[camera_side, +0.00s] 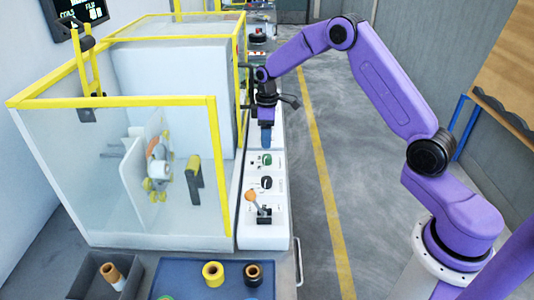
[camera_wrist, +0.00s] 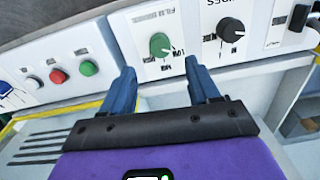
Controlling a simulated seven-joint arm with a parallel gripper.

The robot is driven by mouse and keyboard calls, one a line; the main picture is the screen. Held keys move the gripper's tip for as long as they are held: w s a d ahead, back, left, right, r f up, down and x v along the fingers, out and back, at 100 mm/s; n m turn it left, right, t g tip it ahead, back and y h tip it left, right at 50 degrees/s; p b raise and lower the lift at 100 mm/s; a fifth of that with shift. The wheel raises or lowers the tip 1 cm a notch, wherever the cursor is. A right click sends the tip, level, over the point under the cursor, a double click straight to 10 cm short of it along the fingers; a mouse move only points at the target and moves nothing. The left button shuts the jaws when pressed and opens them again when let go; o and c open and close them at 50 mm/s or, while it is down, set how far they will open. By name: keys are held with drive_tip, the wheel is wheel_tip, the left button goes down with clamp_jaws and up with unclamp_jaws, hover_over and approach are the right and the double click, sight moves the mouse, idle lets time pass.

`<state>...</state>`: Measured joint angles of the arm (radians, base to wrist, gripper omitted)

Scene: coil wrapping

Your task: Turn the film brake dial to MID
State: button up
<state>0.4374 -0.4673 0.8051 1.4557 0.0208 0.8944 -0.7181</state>
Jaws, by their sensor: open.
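The green dial (camera_wrist: 160,45) sits on a white panel plate whose label begins with "FILM" in the wrist view. Small print surrounds it; a pale mark shows at its lower right, but I cannot read which setting it points to. The green dial also shows in the side view (camera_side: 266,160). My gripper (camera_wrist: 161,68) is open and empty, its two blue fingers apart, one on each side below the dial in the wrist picture. In the side view my gripper (camera_side: 266,146) points down over the panel, just behind the green dial. No contact is visible.
A black dial (camera_wrist: 231,30) stands right of the green one. Red (camera_wrist: 58,76) and green (camera_wrist: 89,67) buttons are to the left. An orange-knobbed lever (camera_side: 252,198) rises nearer the side camera. A yellow-framed clear enclosure (camera_side: 215,170) stands close along the panel's left.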

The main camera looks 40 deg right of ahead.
sight(267, 156)
wheel_tip(267, 156, down, 7)
drive_tip(key=shift+f, duration=0.15)
idle(0.4)
drive_tip(key=shift+s, duration=0.1)
drive_tip(key=c, duration=1)
drive_tip(key=shift+c, duration=0.2)
drive_tip(key=shift+m, duration=0.3)
drive_tip(key=m, duration=0.5)
drive_tip(key=shift+m, duration=0.3)
drive_tip(key=m, duration=0.5)
drive_tip(key=shift+m, duration=0.4)
